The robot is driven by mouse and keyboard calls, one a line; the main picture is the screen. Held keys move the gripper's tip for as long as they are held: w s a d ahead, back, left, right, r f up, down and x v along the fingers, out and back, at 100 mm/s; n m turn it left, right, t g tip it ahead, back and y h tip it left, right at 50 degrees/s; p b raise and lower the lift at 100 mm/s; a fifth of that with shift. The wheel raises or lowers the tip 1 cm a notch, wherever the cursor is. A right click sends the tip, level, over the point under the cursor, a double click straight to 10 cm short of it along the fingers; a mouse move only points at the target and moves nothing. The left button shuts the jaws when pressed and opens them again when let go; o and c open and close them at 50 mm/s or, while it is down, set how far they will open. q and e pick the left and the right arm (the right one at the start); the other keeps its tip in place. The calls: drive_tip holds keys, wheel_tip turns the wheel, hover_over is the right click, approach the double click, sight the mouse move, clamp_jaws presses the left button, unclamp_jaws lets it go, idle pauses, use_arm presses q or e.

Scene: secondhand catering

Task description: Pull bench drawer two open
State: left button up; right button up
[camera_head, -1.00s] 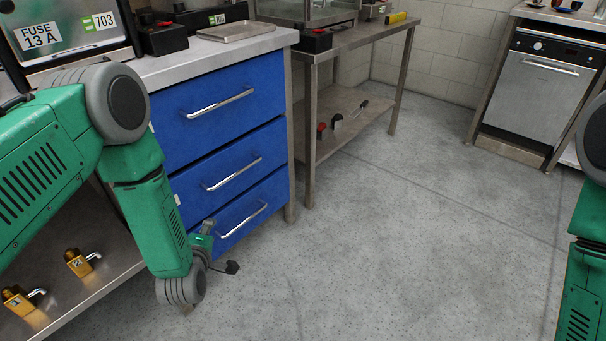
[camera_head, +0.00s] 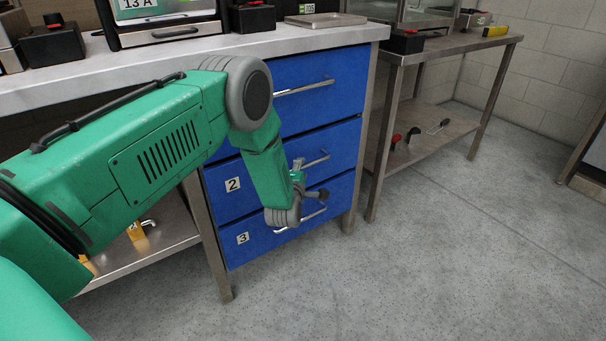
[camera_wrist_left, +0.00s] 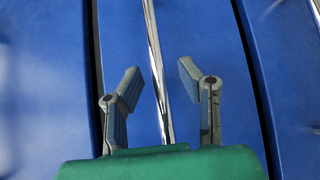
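Bench drawer two (camera_head: 232,203) is the middle blue drawer front, with a "2" label, and looks shut. Its chrome bar handle (camera_head: 316,160) shows partly past my left gripper (camera_head: 309,180), which is close in front of it. In the left wrist view the handle (camera_wrist_left: 156,50) runs up the picture between the two fingers of my open left gripper (camera_wrist_left: 160,78). Clear space shows on both sides of the bar, and the fingers are not closed on it. My forearm hides part of the drawer fronts. My right gripper is out of view.
Drawer one (camera_head: 335,75) is above and drawer three (camera_head: 262,240) below, each with a bar handle. A steel table (camera_head: 455,45) with a lower shelf stands to the right. The floor (camera_head: 420,270) in front is clear.

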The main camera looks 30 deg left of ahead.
use_arm(q)
drive_tip(key=shift+x, duration=0.85)
clamp_jaws()
drive_tip(key=shift+s, duration=0.1)
